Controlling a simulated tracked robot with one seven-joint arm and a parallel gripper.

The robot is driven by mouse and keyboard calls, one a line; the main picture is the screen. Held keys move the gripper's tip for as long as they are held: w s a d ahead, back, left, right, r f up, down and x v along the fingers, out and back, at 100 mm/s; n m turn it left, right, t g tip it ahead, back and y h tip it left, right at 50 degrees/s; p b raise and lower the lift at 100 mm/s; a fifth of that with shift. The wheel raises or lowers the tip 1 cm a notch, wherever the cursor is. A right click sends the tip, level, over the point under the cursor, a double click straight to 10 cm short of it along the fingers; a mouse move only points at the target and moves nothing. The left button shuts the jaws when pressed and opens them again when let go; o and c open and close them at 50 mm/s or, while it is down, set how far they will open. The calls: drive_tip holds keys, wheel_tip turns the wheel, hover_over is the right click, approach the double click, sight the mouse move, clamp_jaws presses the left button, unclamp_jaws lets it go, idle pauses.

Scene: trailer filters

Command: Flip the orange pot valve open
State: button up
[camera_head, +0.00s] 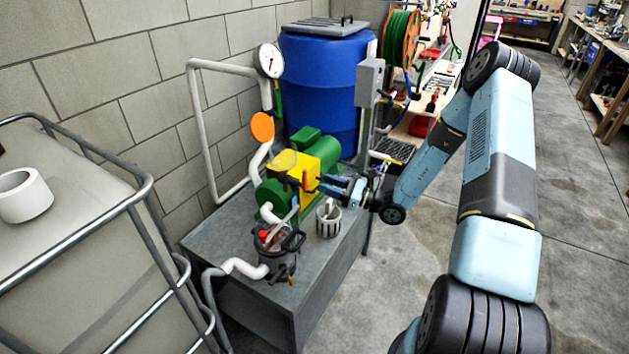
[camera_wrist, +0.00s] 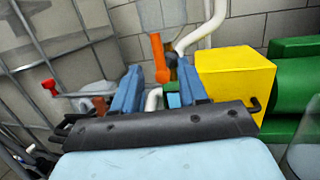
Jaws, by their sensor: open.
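An orange valve handle (camera_wrist: 160,58) stands upright in the wrist view, seen between and beyond my two blue fingertips. In the head view an orange upright piece (camera_head: 305,181), which looks like the same handle, is in front of the yellow box (camera_head: 319,155). My gripper (camera_head: 327,184) is open and points left toward it. In the wrist view my gripper (camera_wrist: 160,88) has its fingers apart with nothing clearly held. I cannot tell whether a finger touches the handle. The dark pot (camera_head: 276,262) is on the grey bench, lower left of my gripper.
The yellow box and green pump (camera_wrist: 295,95) are close to the right finger. A slotted white cup (camera_head: 328,222) stands below my gripper on the grey bench (camera_head: 225,240). White pipes, an orange disc (camera_head: 262,126) and a blue barrel (camera_head: 322,90) are behind. Open floor lies right.

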drive_tip(key=v, duration=0.7)
idle(0.3)
drive_tip(key=s+a+r+n+g+h, duration=0.2)
drive_tip(key=s+r+n+g+h, duration=0.2)
drive_tip(key=s+r+n+g, duration=0.35)
drive_tip(key=s+a+r+n+g+h, duration=0.1)
drive_tip(key=s+r+n+g+h, duration=0.35)
drive_tip(key=r+n, duration=0.5)
drive_tip(key=s+d+r+n+t+h, duration=0.3)
drive_tip(key=s+d+r+t+h, duration=0.1)
drive_tip(key=s+r, duration=0.4)
drive_tip(key=s+d+r+n+t+h, duration=0.3)
drive_tip(key=s+d+r+t+h, duration=0.1)
drive_tip(key=s+r, duration=0.5)
drive_tip(key=shift+d+r+t+h, duration=0.2)
drive_tip(key=shift+r+t+h, duration=0.5)
drive_tip(key=shift+r, duration=0.55)
drive_tip(key=shift+s, duration=0.15)
idle(0.9)
